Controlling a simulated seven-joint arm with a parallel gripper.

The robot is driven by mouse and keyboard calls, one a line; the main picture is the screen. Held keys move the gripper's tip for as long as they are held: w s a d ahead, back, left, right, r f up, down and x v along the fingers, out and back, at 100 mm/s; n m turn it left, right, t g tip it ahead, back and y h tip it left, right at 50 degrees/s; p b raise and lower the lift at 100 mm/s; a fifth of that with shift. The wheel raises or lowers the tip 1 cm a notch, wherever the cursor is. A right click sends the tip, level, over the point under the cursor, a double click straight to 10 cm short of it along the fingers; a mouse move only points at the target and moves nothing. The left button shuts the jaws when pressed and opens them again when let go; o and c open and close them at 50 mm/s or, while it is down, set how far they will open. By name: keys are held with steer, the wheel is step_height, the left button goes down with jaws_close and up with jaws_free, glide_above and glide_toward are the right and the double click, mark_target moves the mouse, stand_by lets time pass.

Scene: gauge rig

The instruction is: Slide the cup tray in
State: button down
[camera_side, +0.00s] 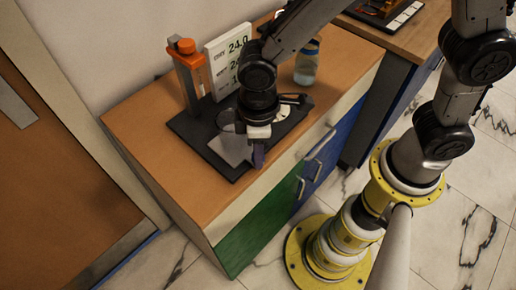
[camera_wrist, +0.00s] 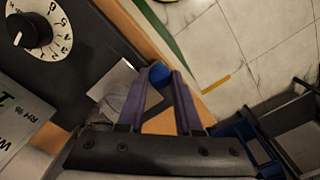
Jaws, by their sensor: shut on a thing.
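The cup tray (camera_side: 231,151) is a pale, flat plate at the front edge of a dark base in the side view; in the wrist view part of it (camera_wrist: 113,78) shows left of my fingers. My gripper (camera_side: 258,156) is at the tray's right front in the side view. In the wrist view its purple fingers (camera_wrist: 159,78) close on a round blue knob (camera_wrist: 159,73). The knob's join to the tray is not clear. A greyish, see-through round shape, perhaps a cup, shows by the tray, partly hidden by my gripper.
The dark base (camera_side: 190,128) bears an orange-topped post (camera_side: 188,70) and a white display panel (camera_side: 226,58). A white dial (camera_wrist: 42,30) with a black knob lies on the base. A clear bottle (camera_side: 306,66) stands behind. The wooden top (camera_side: 140,115) is clear at left.

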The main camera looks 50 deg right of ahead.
mark_target(228, 128)
steer(key=shift+w, duration=0.1)
steer(key=w, duration=0.9)
steer(key=shift+r, duration=0.1)
steer(key=c, duration=0.6)
jaws_free()
steer(key=shift+s, duration=0.1)
step_height(228, 128, up, 14)
steer(key=shift+f, duration=0.1)
